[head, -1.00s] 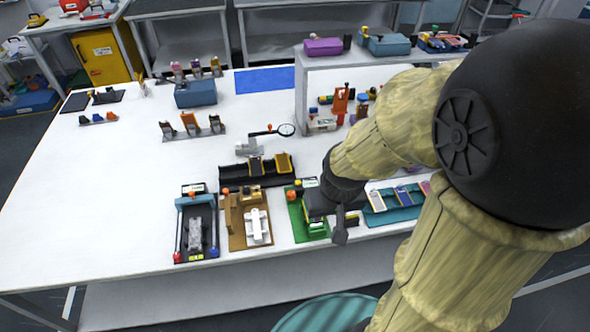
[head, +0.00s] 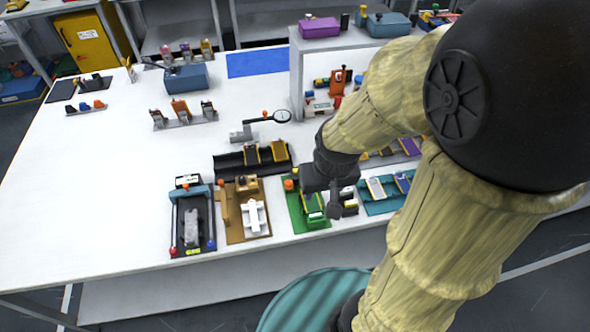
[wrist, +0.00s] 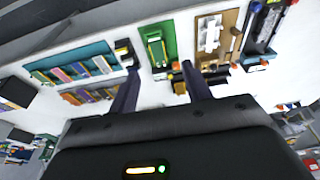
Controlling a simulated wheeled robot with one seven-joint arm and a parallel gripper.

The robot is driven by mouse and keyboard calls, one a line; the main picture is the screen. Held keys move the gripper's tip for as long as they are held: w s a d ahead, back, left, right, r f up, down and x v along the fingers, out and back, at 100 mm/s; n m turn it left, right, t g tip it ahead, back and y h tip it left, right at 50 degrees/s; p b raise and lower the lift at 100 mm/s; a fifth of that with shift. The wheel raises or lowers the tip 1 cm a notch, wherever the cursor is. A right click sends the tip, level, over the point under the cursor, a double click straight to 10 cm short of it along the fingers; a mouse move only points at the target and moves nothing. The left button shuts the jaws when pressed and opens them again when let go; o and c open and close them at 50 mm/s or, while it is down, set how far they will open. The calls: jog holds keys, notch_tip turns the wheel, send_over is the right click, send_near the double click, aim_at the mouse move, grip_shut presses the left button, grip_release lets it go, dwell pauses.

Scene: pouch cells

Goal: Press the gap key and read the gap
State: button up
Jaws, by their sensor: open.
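My gripper (head: 333,207) is open and empty, above the front of the table by the green fixture (head: 317,223). In the wrist view its two fingers (wrist: 160,67) are spread apart below the green fixture (wrist: 157,45). The green fixture has an orange knob, and my arm partly covers it in the head view. A brown fixture (head: 232,232) with a white part stands left of it. Further left is a dark device (head: 207,243) with a small display (head: 188,181) and red and blue balls at its front corners. I cannot tell which control is the gap key.
A teal tray (head: 372,208) with several slim cells lies right of the green fixture. A raised shelf (head: 298,60) is at the back right.

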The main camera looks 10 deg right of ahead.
jog(key=shift+w, duration=0.15)
jog(key=shift+c, duration=0.4)
jog(key=shift+s+d, duration=0.1)
jog(key=shift+s, duration=0.1)
grip_shut()
jog(key=shift+w, duration=0.1)
dwell(1.0)
